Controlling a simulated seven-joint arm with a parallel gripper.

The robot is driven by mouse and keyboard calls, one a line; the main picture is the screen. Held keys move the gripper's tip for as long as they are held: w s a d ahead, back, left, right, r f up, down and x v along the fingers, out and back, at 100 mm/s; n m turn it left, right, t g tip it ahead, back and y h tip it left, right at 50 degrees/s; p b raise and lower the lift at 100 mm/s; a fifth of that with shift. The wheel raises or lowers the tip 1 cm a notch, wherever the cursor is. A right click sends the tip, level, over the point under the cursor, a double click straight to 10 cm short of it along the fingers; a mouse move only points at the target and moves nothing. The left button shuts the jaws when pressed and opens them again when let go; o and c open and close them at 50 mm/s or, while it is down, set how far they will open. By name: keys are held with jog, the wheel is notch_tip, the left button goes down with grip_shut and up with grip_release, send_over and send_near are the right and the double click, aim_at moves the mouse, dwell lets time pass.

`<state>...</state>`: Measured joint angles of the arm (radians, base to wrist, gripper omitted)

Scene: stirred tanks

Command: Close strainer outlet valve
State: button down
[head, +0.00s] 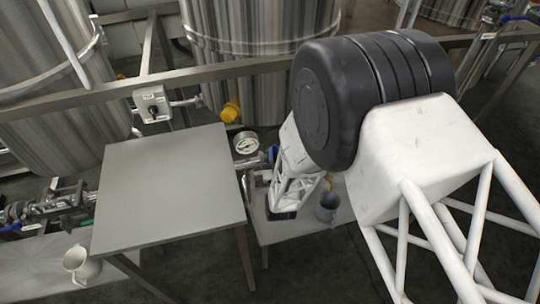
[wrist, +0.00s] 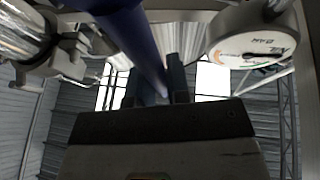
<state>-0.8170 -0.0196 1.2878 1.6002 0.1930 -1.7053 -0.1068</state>
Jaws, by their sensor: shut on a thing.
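The strainer outlet valve's blue handle (wrist: 135,40) runs down from the top of the wrist view and ends between the dark fingers of my gripper (wrist: 155,85). The fingers are shut on it. In the head view a small blue part of the handle (head: 272,154) shows beside the pressure gauge (head: 246,143), left of my white wrist. The gauge dial (wrist: 255,42) is also close by at the upper right of the wrist view. My arm hides most of the valve body and the fingers in the head view.
A grey table (head: 170,190) stands left of the gauge. A switch box (head: 152,103) and a yellow cap (head: 230,112) are behind it. A grey jug (head: 327,206) is close to my wrist, and a pale jug (head: 80,263) stands at lower left. Steel tanks (head: 255,60) and a rail are behind.

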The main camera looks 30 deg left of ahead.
jog(key=shift+w+d+m+h, duration=0.2)
jog(key=shift+m+h, duration=0.2)
jog(key=shift+m, duration=0.1)
jog(key=c, duration=1.1)
grip_release()
jog(key=v, duration=0.7)
jog(key=shift+s+d+f, duration=0.2)
jog(key=shift+s+f, duration=0.05)
